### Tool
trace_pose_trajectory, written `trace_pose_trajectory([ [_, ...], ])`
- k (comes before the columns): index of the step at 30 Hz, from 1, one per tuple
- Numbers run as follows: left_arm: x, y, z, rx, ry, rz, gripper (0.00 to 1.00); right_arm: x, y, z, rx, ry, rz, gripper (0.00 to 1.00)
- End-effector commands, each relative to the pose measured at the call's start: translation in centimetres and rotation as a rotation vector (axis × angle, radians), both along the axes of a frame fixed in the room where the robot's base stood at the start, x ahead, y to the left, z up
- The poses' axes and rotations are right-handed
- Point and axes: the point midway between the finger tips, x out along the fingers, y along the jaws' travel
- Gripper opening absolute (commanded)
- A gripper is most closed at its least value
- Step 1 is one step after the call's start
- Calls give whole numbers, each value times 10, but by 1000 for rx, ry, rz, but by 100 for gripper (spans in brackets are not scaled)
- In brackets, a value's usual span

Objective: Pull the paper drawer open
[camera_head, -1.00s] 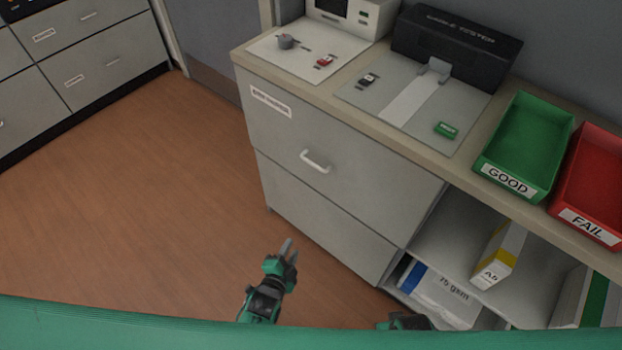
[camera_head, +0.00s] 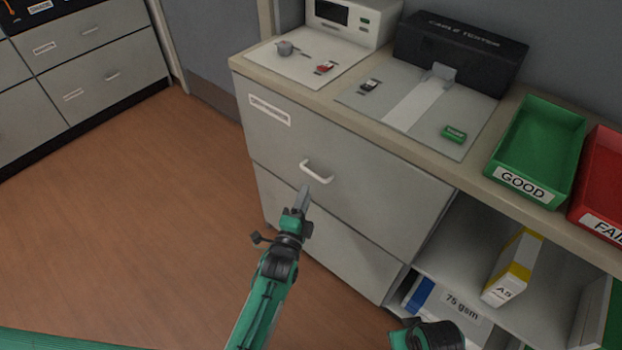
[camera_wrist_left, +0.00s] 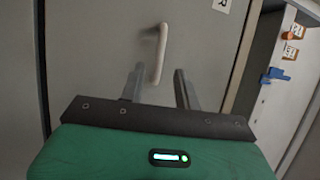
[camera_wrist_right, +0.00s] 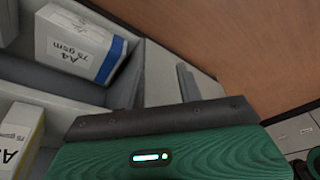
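The paper drawer (camera_head: 345,165) is the upper grey drawer front of the cabinet, flush with it, with a label at its upper left. Its pale bar handle (camera_head: 316,172) is at mid-front. My left gripper (camera_head: 303,197) is just below the handle in the head view. In the left wrist view the handle (camera_wrist_left: 159,52) stands ahead of and between the open fingers (camera_wrist_left: 160,82); contact cannot be told. My right gripper (camera_wrist_right: 166,70) is open and empty beside the lower shelf, low at the cabinet's right; its fingers do not show in the head view.
A lower drawer (camera_head: 325,235) is beneath. The open shelves at right hold an A5 paper pack (camera_head: 513,268) and a 75 gsm pack (camera_head: 455,305). The countertop carries a cable tester (camera_head: 460,52), a green GOOD tray (camera_head: 495,165) and a red FAIL tray (camera_head: 592,205). Floor at left is clear.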

Motion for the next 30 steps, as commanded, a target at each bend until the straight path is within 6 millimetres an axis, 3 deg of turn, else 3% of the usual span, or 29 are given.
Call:
trace_pose_trajectory([
  [3, 22, -5, 4, -1, -2, 0, 32, 0, 0, 1, 0, -2, 0, 36],
  [9, 47, -12, 8, -1, 0, 0, 32, 0, 0, 3, 1, -3, 0, 36],
  [23, 59, -15, 10, -1, 1, 0, 32, 1, -1, 9, 1, -11, 1, 36],
  [24, 59, -15, 10, -1, 1, 0, 30, 1, -1, 9, 1, -11, 1, 36],
  [29, 59, -15, 10, -1, 1, 0, 0, 0, -1, 8, 1, -10, 1, 36],
  [30, 59, -15, 10, -1, 1, 0, 0, 0, -1, 7, 0, -9, 1, 36],
])
